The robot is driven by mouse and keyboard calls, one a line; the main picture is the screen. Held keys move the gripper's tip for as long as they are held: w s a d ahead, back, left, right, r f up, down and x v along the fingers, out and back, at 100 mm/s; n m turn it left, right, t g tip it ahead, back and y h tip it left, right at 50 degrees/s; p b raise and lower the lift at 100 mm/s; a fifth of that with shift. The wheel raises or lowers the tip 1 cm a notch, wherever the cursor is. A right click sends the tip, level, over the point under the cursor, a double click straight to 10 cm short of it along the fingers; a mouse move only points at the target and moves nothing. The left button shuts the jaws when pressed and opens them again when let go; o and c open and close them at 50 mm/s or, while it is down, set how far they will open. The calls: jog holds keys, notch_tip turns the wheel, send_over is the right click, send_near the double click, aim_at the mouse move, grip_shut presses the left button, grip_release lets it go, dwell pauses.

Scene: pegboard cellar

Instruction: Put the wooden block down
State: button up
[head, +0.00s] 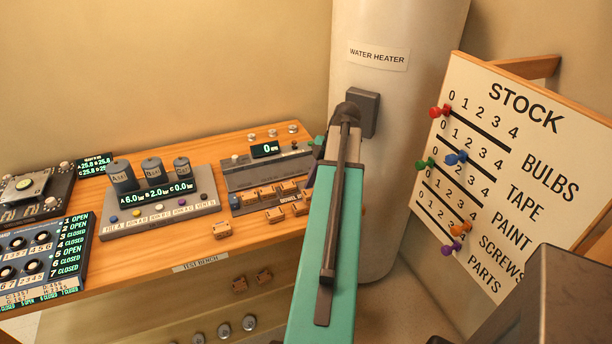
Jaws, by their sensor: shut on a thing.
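My teal arm rises through the middle of the picture and covers the right end of the bench. My gripper does not show; its jaws and anything in them are hidden, apparently behind the arm. I cannot pick out the wooden block with certainty.
A grey unit with three cylinders (163,214) and a dark switch panel (42,262) stand on the bench at left. A white water heater (395,190) stands behind my arm. A STOCK board (510,175) with coloured pegs leans at right. Bare bench wood shows along the front.

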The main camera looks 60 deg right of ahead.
jog(key=w+d+p, duration=0.1)
jog(key=w+d, duration=0.1)
jog(key=d, duration=0.1)
jog(key=w+d+p, duration=0.1)
jog(key=w+d, duration=0.2)
jog(key=w+d+f+p, duration=0.1)
jog(key=w+d, duration=0.1)
jog(key=shift+w+d, duration=0.15)
jog(key=shift+d, duration=0.25)
jog(key=shift+f+p, duration=1)
jog(key=shift+f, duration=0.8)
jog(key=shift+f, duration=0.1)
jog(key=o, duration=1.1)
jog(key=shift+r, duration=0.25)
